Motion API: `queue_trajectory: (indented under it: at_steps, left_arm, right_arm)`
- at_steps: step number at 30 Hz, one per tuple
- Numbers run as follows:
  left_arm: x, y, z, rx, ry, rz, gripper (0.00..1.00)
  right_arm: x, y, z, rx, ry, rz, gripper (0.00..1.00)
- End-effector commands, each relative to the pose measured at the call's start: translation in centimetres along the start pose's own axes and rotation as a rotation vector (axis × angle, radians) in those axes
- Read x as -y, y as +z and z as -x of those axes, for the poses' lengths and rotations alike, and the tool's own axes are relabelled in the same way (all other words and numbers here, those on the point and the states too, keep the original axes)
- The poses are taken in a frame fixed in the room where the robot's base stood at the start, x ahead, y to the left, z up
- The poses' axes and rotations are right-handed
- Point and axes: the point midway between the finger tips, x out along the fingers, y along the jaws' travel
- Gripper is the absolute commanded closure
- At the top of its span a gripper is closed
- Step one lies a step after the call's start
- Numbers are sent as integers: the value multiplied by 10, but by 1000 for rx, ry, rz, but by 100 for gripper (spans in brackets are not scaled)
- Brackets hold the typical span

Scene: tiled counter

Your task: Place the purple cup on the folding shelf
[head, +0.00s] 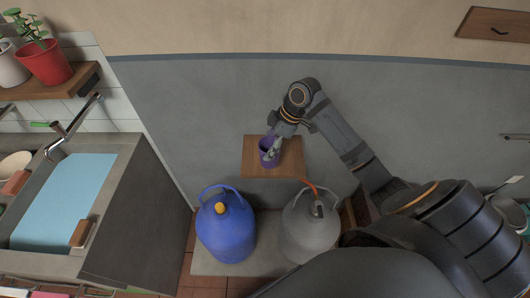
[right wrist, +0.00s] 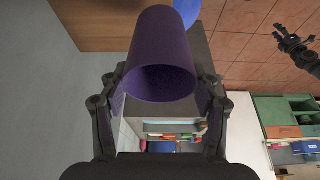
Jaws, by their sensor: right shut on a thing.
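The purple cup (head: 265,154) is held in my right gripper (head: 272,146) over the left part of the wooden folding shelf (head: 288,168). In the right wrist view the cup (right wrist: 160,50) sits between the two fingers of my right gripper (right wrist: 160,95), with its opening facing the camera. The shelf's wood (right wrist: 95,25) shows behind the cup there. I cannot tell whether the cup touches the shelf. My left gripper (right wrist: 298,45) shows small at the upper right of the right wrist view, empty, its fingers apart; it is not in the head view.
A blue gas bottle (head: 226,235) and a grey one (head: 309,230) with a red hose stand below the shelf. A sink (head: 65,200) with a tap is at the left, under a wall shelf with plant pots (head: 45,63). The wall above the folding shelf is bare.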

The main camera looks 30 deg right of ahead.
Motion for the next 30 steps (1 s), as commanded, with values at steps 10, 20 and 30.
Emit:
queue_trajectory:
  at_steps: [10,20,30]
  left_arm:
    - [1,-1,2,-1,-1,0,60]
    - [2,-2,13,-1,-1,0,60]
    - [2,-2,12,-1,-1,0,60]
  right_arm:
    - [-9,-4,-19,0,1,0,64]
    - [-11,7,-54,2,0,1,64]
    - [-11,8,-56,2,1,1,28]
